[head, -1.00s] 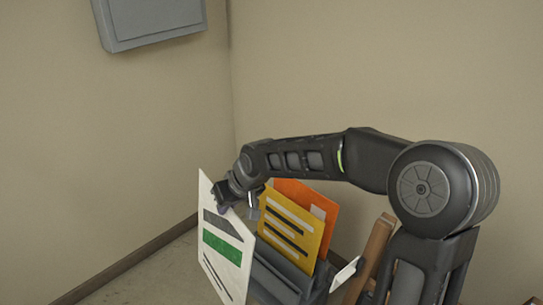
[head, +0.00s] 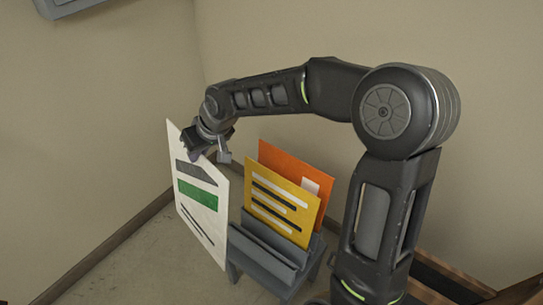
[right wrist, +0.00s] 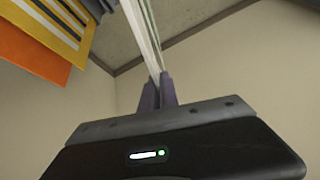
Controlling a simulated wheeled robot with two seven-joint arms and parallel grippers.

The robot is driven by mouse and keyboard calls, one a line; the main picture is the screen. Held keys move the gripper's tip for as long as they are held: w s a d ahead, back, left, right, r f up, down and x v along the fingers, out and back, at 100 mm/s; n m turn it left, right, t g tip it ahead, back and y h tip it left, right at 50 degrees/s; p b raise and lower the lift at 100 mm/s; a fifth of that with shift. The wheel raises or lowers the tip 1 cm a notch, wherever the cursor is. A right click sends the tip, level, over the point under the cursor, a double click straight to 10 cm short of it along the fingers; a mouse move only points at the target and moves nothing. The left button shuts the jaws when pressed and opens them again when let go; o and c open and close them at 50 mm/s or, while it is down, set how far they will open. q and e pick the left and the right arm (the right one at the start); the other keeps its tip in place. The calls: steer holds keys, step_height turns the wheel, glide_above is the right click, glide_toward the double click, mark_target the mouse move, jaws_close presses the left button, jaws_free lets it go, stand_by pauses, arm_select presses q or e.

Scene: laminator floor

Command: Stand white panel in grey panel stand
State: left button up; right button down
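The white panel (head: 198,205), with a grey block, a green block and dark lines, hangs upright and tilted at the left of the stand in the head view. My right gripper (head: 198,152) is shut on its upper edge. In the right wrist view the fingers (right wrist: 158,92) pinch the panel (right wrist: 142,35), seen edge-on. The grey panel stand (head: 262,262) is to the right of the panel's lower part. An orange panel (head: 283,157) and a yellow panel (head: 280,208) stand in it. Whether the white panel touches the stand I cannot tell. My left gripper is out of view.
Beige walls meet in a corner behind the stand. A grey wall box (head: 75,5) hangs at the upper left. A brown wooden piece (head: 440,280) is at the lower right. Bare floor (head: 130,275) lies left of the stand.

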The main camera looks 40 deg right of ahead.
steer(key=s+d+f+n+b, duration=0.1)
steer(key=s+d, duration=0.3)
steer(key=d, duration=0.4)
steer(key=s+d+f+n+b, duration=0.1)
steer(key=s+d+f+b, duration=0.2)
steer(key=d, duration=0.6)
steer(key=shift+s+d+f, duration=0.25)
steer(key=shift+s+f, duration=0.2)
steer(key=shift+f, duration=0.45)
steer(key=shift+a+f+b, duration=0.2)
steer(key=shift+f+b, duration=1.15)
steer(key=shift+f, duration=0.95)
steer(key=shift+f+b, duration=0.15)
steer(key=shift+b, duration=0.5)
steer(key=shift+f, duration=0.2)
